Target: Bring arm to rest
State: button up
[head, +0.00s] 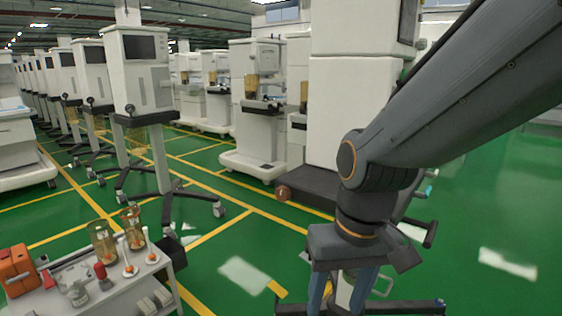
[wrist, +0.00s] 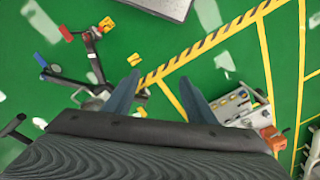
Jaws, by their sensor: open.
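My arm comes in from the upper right of the head view and bends down at a dark elbow-like joint. My gripper (head: 338,290) hangs at its end, low and right of centre, pointing down. Its two blue-grey fingers are apart, and I see nothing between them. In the wrist view my gripper (wrist: 159,78) also shows open, with green floor and yellow lines below the fingers. The fingertips are cut off or hard to make out at the bottom of the head view.
A grey cart top (head: 75,295) with jars, bottles and an orange box (head: 17,270) stands at lower left. A white machine (head: 350,110) stands behind my gripper, close to my arm. More machines (head: 147,85) line the left. Green floor (head: 490,225) is open at right.

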jog(key=s+d+r+m+h+p, duration=0.1)
jog(key=s+d+r+m+p, duration=0.1)
jog(key=d+r+p, duration=0.6)
jog(key=d+p, duration=0.2)
jog(key=p, duration=0.5)
jog(key=shift+r+g+p, duration=0.2)
jog(key=shift+g+p, duration=0.1)
jog(key=shift+p, duration=0.05)
jog(key=shift+d, duration=0.1)
